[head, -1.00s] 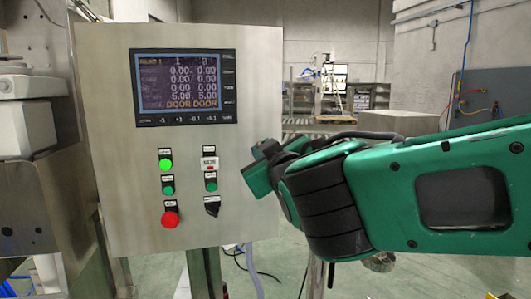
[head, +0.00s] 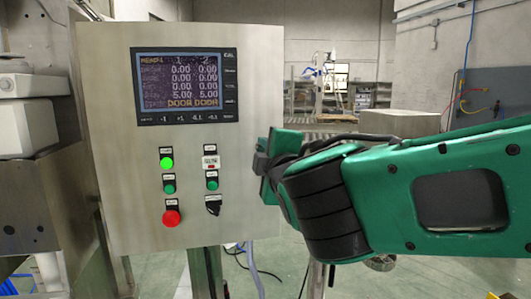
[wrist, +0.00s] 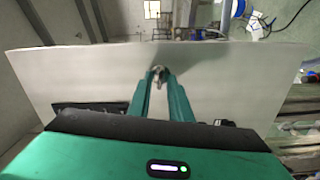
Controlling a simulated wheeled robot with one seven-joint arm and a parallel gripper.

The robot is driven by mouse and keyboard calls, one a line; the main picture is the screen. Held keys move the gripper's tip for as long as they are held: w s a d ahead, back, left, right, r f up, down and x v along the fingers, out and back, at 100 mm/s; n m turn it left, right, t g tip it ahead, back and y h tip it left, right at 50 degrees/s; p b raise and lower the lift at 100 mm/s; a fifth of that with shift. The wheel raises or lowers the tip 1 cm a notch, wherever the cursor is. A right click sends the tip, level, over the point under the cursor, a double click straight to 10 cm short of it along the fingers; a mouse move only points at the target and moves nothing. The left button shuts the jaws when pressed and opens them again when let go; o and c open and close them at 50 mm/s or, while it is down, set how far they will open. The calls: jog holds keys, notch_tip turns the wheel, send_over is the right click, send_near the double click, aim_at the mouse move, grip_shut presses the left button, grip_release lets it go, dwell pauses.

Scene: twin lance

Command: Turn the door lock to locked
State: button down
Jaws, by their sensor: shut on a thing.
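The door lock (wrist: 159,70) shows in the wrist view as a small metal piece on a plain grey metal face, right between my fingertips. My gripper (wrist: 160,78) has its two green fingers closed in on the lock, one on each side. The fingers hide much of the lock, so I cannot tell which way it is turned. In the head view my green and black wrist is at the right edge of the control cabinet (head: 245,110); the fingertips and the lock are hidden there.
The cabinet front carries a display (head: 187,85), a green lamp (head: 167,162), a red button (head: 171,217) and a black selector switch (head: 213,207). Steel machinery (head: 35,180) stands close on the left. Cables (head: 255,265) hang below the cabinet. Open floor lies behind.

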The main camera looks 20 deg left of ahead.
jog(key=shift+f+n, duration=0.15)
jog(key=shift+n, duration=0.75)
jog(key=c, duration=1.9)
grip_release()
jog(key=shift+c, duration=0.2)
jog(key=v, duration=1)
jog(key=shift+s+d, duration=0.2)
jog(key=shift+d, duration=0.15)
